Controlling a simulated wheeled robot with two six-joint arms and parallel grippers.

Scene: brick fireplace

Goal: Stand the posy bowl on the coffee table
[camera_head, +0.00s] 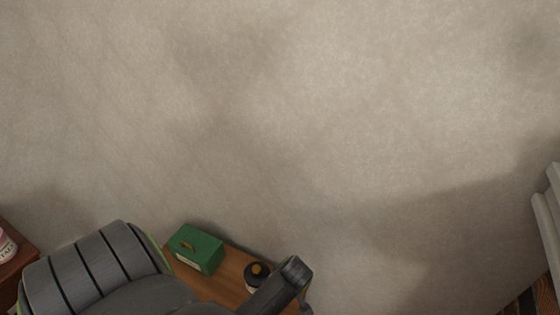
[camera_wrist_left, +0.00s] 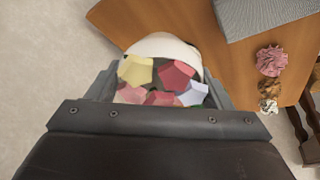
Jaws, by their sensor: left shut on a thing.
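The posy bowl (camera_wrist_left: 163,45) is white, with yellow, pink, red and pale blue blocky flowers in it. In the left wrist view my left gripper (camera_wrist_left: 160,88) is shut on it, with a finger at each side. The bowl overlaps a wooden tabletop (camera_wrist_left: 218,72) near its edge in that view. I cannot tell whether it touches the wood, or whether this is the coffee table. In the head view my left arm crosses the bottom, and the bowl is not visible. My right gripper is not in view.
In the left wrist view a grey textured block (camera_wrist_left: 255,15) and a pink rosette (camera_wrist_left: 271,61) lie on the wood. The head view shows mostly bare wall, with a green box (camera_head: 196,249) and a dark-lidded jar (camera_head: 257,274) on a wooden top (camera_head: 226,283).

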